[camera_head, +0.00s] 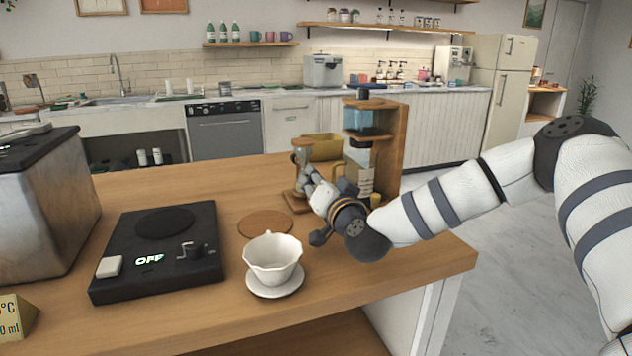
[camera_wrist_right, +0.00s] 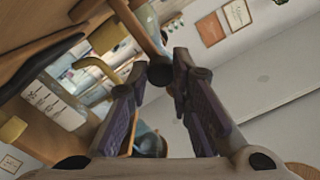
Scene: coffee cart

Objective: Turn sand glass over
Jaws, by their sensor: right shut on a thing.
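The sand glass (camera_head: 302,154) is on the wooden counter, in front of the yellow container, with a wooden base piece (camera_head: 296,202) below it. It looks upright, and its lower part is partly hidden by my right gripper. My right gripper (camera_head: 308,177) reaches in from the right and is shut on the sand glass. In the right wrist view the two dark fingers (camera_wrist_right: 156,82) face each other, and the held part between them is hard to make out. My left gripper is not in view.
A wooden drip stand (camera_head: 398,150) stands close behind my right gripper. A metal box (camera_head: 45,215) stands at left.

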